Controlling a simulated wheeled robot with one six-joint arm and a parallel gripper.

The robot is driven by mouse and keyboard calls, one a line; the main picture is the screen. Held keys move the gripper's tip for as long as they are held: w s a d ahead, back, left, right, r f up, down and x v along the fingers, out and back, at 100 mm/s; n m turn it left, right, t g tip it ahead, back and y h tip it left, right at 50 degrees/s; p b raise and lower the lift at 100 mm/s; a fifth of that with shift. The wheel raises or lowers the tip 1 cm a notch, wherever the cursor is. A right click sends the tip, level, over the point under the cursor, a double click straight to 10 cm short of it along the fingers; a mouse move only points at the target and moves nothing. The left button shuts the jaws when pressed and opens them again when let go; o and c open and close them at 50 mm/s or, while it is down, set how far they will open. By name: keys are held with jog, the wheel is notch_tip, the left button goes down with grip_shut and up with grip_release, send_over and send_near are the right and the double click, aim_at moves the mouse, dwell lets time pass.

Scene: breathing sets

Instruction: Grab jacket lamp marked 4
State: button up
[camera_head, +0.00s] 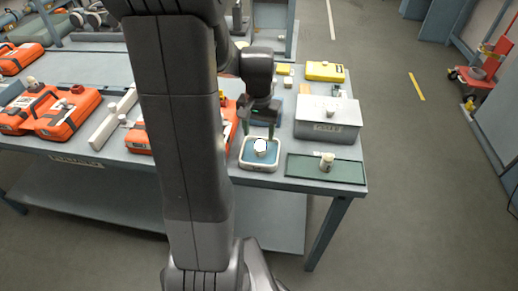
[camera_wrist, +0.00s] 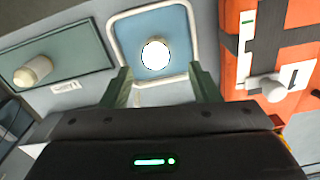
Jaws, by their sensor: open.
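A round, bright white lamp (camera_head: 260,146) sits in a white-rimmed tray with a blue inside (camera_head: 246,165) near the table's front edge. In the wrist view the lamp (camera_wrist: 154,54) shows as a glowing disc; no number is readable on it. My gripper (camera_head: 258,131) is open above the tray, pointing down. In the wrist view its two green fingers (camera_wrist: 160,72) stand on either side below the lamp, with nothing between them. A cream lamp (camera_head: 327,161) stands on a green mat (camera_head: 298,168) to the right; its marking is unreadable too.
Orange cases (camera_head: 68,113) with small pale fittings lie to the left. A grey box (camera_head: 318,129) with a small fitting on top stands behind the green mat. A yellow case (camera_head: 325,71) lies farther back. My arm hides part of the table.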

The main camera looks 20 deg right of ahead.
aim_at(260, 142)
jog(key=shift+s+d+f+p, duration=0.1)
jog(key=shift+s+f+p, duration=0.05)
jog(key=shift+f, duration=1.5)
jog(key=shift+s+d+f+p, duration=0.1)
jog(key=shift+f+p, duration=0.05)
jog(key=shift+f, duration=1.5)
jog(key=shift+c, duration=0.5)
jog(key=c, duration=1)
